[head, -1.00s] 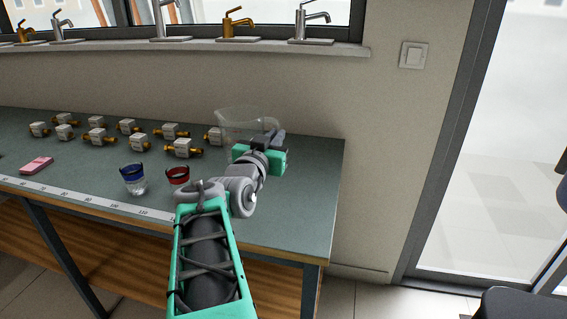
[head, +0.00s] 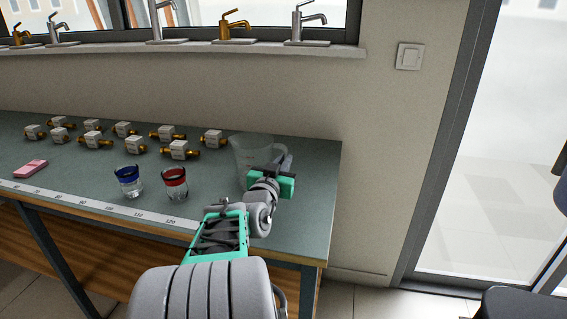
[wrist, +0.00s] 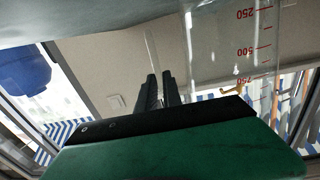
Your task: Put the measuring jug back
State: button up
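The measuring jug (head: 250,150) is clear plastic with red marks and looks upright over the right part of the bench, behind my gripper. Its wall with the marks 250, 500 and 750 shows in the wrist view (wrist: 252,48). My gripper (head: 284,164) is at the jug's handle side, on the right. In the wrist view my gripper's two dark fingers (wrist: 158,78) are close together, with the clear handle strip (wrist: 151,48) running down to them; they look shut on the handle. The jug's base is partly hidden by my arm, so I cannot tell whether it touches the bench.
Several brass valves (head: 180,151) stand behind. A pink block (head: 31,169) and a ruler strip (head: 95,210) lie left. Bench room right of the jug is clear.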

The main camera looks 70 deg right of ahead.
jog(key=o, duration=0.4)
jog(key=s+a, duration=0.1)
jog(key=a, duration=1.1)
jog(key=shift+r, duration=0.15)
jog(key=shift+s, duration=0.1)
